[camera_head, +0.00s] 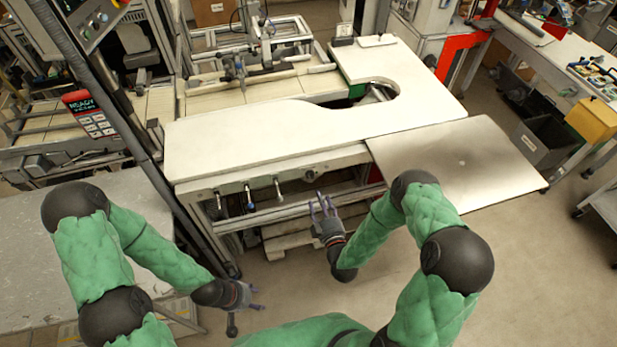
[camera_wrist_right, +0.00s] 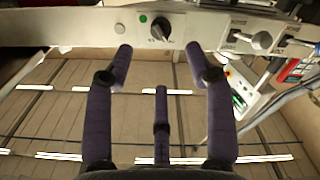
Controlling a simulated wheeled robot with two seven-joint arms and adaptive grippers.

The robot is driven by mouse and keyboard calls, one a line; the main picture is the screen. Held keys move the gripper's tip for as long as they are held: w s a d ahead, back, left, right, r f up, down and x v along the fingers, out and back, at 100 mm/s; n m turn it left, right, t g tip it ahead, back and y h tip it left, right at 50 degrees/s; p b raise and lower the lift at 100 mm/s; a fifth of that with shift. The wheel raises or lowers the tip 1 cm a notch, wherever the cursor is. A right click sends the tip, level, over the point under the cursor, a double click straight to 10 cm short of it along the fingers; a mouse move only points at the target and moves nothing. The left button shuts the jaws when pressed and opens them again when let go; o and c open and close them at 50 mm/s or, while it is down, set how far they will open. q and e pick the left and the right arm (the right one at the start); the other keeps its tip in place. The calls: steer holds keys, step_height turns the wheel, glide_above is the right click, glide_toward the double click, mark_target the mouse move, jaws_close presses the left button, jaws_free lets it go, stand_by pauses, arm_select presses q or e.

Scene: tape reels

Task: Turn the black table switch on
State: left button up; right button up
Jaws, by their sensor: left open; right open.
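The black table switch (camera_wrist_right: 160,30) is a round dark knob on the grey front rail under the white table, with a green dot beside it at its upper left. In the head view the switch (camera_head: 310,175) is a small dark spot on the rail. My right gripper (camera_head: 322,203) is open and empty just in front of and below the switch. In the wrist view its purple fingers (camera_wrist_right: 158,62) are spread, with the knob beyond the tips and apart from them. My left gripper (camera_head: 252,295) is open and empty at the lower left, away from the table.
The white table top (camera_head: 260,132) lies above the rail. Several metal levers (camera_head: 249,196) stick out of the rail left of the switch. A bare metal plate (camera_head: 460,165) extends right of the table. A grey bench (camera_head: 30,245) stands at the left.

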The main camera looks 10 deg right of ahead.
mark_target(312, 178)
steer(key=w, duration=0.9)
steer(key=shift+w+a, duration=0.1)
steer(key=shift+w, duration=0.1)
